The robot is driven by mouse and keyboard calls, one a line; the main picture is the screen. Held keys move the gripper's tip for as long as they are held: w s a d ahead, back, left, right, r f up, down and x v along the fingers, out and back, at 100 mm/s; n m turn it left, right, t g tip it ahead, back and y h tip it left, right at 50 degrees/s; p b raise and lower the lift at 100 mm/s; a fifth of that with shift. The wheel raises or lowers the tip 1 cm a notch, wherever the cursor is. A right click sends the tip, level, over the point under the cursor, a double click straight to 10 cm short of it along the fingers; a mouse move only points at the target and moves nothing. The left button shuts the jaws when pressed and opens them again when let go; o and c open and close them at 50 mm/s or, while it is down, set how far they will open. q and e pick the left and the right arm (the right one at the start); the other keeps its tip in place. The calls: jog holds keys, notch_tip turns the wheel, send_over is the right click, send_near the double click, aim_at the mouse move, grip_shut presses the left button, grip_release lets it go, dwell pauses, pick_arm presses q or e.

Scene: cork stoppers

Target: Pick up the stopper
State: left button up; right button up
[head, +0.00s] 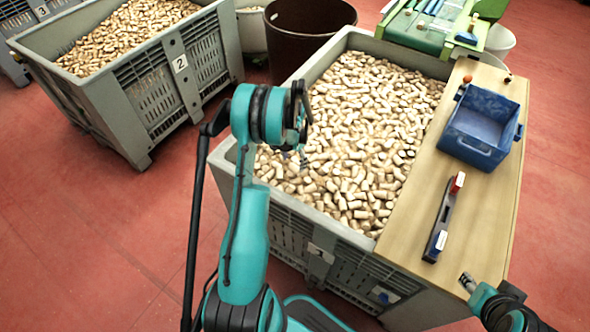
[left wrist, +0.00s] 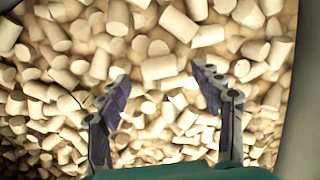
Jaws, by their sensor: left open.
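Many pale cork stoppers (head: 365,130) fill a grey crate in the middle of the head view. My left gripper (head: 302,158) points down over the left part of this heap. In the left wrist view its two fingers (left wrist: 161,75) are spread apart with nothing held between them. A stopper (left wrist: 159,68) shows in the gap between the fingertips, lying among the others; I cannot tell how far below it is. My right gripper (head: 468,283) is at the lower right by the board's front edge, too small to tell whether it is open.
The grey crate (head: 222,155) has raised walls around the stoppers. A wooden board (head: 480,190) on its right side carries a blue bin (head: 478,153) and a dark bar-shaped tool (head: 440,225). Another stopper crate (head: 150,125) marked 2 stands at left, with red floor between.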

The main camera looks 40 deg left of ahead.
aim_at(294, 167)
pick_arm(q)
notch_tip(294, 167, down, 4)
jog(key=shift+s+r+b, duration=0.1)
jog(key=shift+b, duration=0.65)
jog(key=c, duration=0.8)
jog(key=shift+r, duration=0.1)
jog(key=shift+c, duration=0.2)
